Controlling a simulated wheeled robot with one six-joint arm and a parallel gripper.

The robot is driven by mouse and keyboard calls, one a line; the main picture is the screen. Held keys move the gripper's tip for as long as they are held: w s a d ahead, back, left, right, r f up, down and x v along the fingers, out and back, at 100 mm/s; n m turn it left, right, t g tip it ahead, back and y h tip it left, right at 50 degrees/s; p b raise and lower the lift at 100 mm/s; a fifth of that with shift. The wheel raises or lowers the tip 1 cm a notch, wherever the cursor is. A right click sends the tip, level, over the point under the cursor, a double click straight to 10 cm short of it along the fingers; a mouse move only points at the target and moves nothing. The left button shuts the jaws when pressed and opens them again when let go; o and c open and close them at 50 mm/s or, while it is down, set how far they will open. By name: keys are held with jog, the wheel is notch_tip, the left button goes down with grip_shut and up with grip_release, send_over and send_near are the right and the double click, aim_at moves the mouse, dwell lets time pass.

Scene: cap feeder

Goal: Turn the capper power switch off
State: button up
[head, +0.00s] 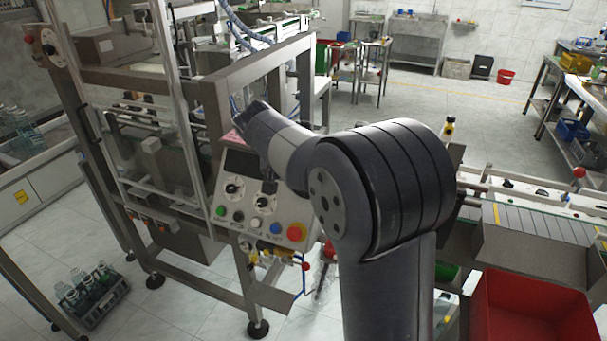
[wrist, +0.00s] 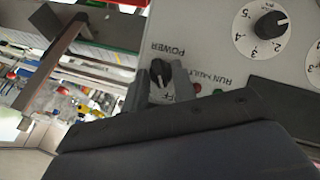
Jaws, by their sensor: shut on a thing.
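The capper power switch is a small black knob (wrist: 160,72) with a light pointer mark, beside the POWER lettering in the wrist view. My gripper (wrist: 161,82) has its two dark fingers on either side of this knob and is shut on it. The "OFF" lettering beside it is partly covered by a finger. The pointer's exact setting is hard to tell. In the head view, my gripper (head: 268,186) reaches the control panel (head: 262,217), and the switch is hidden behind my arm and gripper.
Near my gripper, the panel has numbered dials (wrist: 268,25), a green button (head: 220,211), a blue button (head: 275,228) and a red emergency button (head: 296,232). The machine frame (head: 215,100) stands close to my arm. A red bin (head: 535,310) is at lower right.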

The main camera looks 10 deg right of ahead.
dwell(0.5)
jog(key=o, duration=0.7)
jog(key=shift+c, duration=0.2)
jog(key=b+v, duration=0.1)
jog(key=v, duration=0.9)
jog(key=shift+a+r, duration=0.25)
jog(key=shift+a, duration=0.1)
jog(key=shift+s+f, duration=0.1)
jog(key=p+x, duration=0.1)
jog(key=x, duration=0.9)
jog(key=shift+d+f, duration=0.2)
jog(key=shift+d, duration=0.15)
